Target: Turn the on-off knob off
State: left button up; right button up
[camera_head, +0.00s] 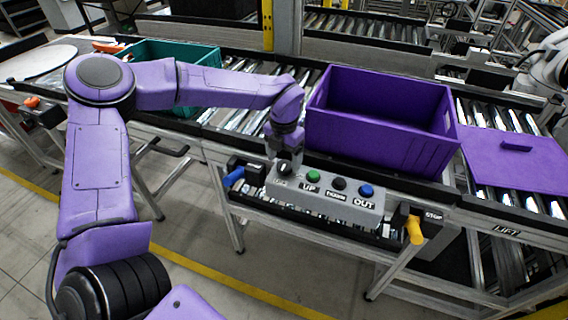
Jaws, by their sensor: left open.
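A grey control box (326,208) is fixed at the front edge of the conveyor. The black on-off knob (284,169) is at its left end, with a partly covered label below it. To its right are a green button (313,175) marked UP, a dark button (339,184) and a blue button (366,190) marked OUT. My left gripper (284,162) points down over the knob and is open. The small view does not show whether its fingers touch the knob. My right gripper is not in view.
A purple crate (375,165) stands on the rollers behind the box, and a teal crate (205,58) stands at the back left. A purple lid (515,165) lies at the right. A blue handle (233,177) and a yellow handle (414,229) stick out beside the box.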

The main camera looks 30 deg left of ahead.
aim_at(284, 165)
pick_arm(q)
notch_tip(284, 165, up, 8)
jog(key=b, duration=0.1)
dwell(0.5)
